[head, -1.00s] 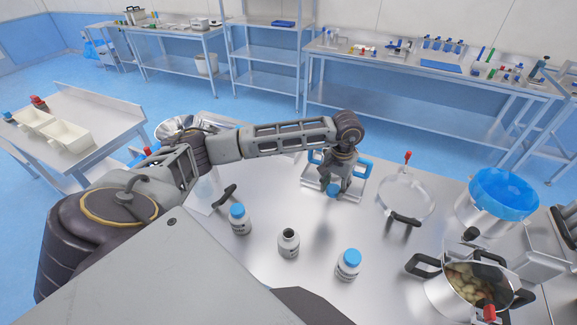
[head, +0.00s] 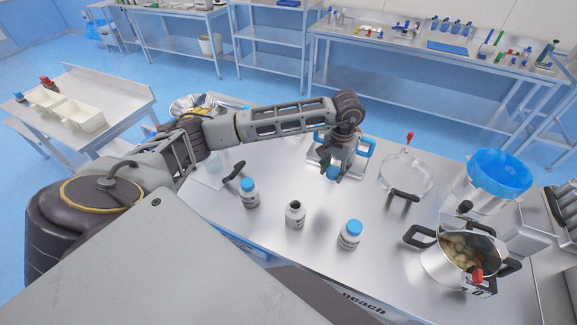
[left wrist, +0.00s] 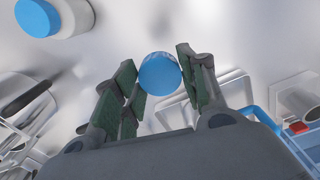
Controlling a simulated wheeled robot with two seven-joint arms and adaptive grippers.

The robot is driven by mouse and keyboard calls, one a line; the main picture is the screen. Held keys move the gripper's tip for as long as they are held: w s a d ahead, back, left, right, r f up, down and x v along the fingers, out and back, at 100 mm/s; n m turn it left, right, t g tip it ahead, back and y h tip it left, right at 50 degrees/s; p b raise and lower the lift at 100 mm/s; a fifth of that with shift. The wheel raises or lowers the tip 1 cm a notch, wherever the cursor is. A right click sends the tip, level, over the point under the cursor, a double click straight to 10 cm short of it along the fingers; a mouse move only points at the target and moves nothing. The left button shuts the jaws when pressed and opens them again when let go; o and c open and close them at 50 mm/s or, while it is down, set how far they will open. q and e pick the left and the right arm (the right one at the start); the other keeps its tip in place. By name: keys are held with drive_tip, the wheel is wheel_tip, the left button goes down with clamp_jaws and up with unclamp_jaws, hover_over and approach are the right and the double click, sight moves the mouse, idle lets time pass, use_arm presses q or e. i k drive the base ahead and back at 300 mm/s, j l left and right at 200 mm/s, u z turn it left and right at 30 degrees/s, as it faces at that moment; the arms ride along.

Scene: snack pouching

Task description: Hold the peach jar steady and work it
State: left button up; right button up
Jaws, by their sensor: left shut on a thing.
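My left gripper (head: 336,176) is shut on a blue cap (head: 333,173), held above the steel table. The left wrist view shows the cap (left wrist: 160,74) between the fingers (left wrist: 158,88). An open white jar (head: 295,215) stands upright below and left of the gripper in the head view, its dark mouth uncovered. Two white jars with blue caps stand upright beside it, one left (head: 250,194) and one right (head: 349,235). Their labels are too small to read, so I cannot tell which is the peach jar. My right gripper is out of view.
A blue-handled tray (head: 352,161) lies behind the gripper. The table around the jars is clear.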

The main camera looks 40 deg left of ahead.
sight(295, 211)
drive_tip(key=k+l+u, duration=0.3)
drive_tip(key=k+u, duration=0.7)
drive_tip(key=l, duration=0.05)
